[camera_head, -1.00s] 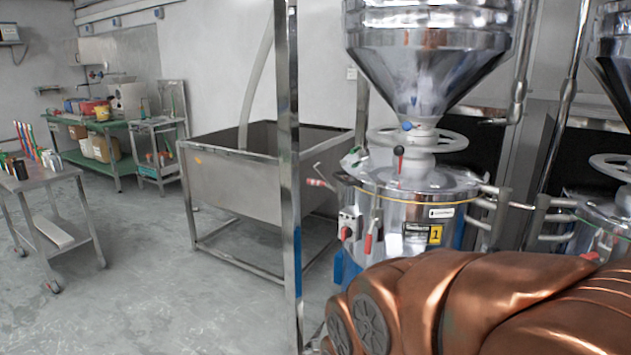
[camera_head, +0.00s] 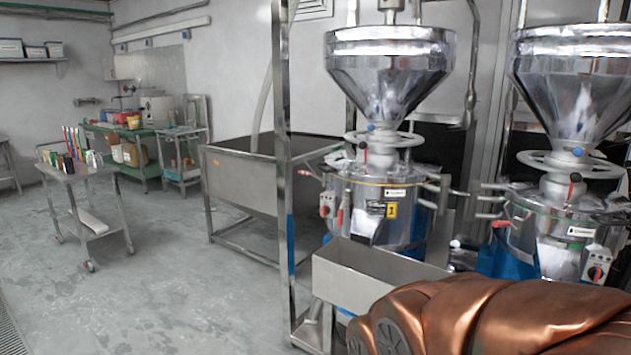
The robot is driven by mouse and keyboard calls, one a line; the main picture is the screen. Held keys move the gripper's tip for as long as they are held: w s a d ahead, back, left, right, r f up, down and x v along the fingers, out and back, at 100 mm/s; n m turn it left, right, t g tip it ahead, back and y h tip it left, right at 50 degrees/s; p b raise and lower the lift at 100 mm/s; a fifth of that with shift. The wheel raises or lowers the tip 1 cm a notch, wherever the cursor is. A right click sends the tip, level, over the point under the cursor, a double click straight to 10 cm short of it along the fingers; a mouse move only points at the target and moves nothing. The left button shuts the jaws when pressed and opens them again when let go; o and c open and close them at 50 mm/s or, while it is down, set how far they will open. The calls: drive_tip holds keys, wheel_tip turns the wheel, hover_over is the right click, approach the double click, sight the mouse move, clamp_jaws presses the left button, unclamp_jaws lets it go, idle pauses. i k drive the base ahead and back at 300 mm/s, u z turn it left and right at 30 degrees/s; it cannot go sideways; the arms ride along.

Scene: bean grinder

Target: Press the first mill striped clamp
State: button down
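The first mill (camera_head: 372,200) is a shiny metal grinder with a yellow "1" label (camera_head: 391,210) and a large steel hopper (camera_head: 386,75) above it. A small clamp handle with red and pale parts (camera_head: 308,173) sticks out from the left of its lid; its stripes are too small to make out clearly. A second red handle (camera_head: 340,216) hangs down the mill's front left. My copper-coloured arm fills the lower right, in front of and below the mills. My gripper is not in view.
A second mill (camera_head: 560,235) stands at the right. A metal post (camera_head: 283,170) rises left of the first mill, and a rectangular steel chute (camera_head: 370,275) stands in front. A steel tub (camera_head: 240,180) is behind the post.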

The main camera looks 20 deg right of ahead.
sight(302, 172)
drive_tip(key=z, duration=0.05)
drive_tip(key=k, duration=0.1)
drive_tip(key=u, duration=0.95)
drive_tip(key=i, duration=1.65)
drive_tip(key=z, duration=0.4)
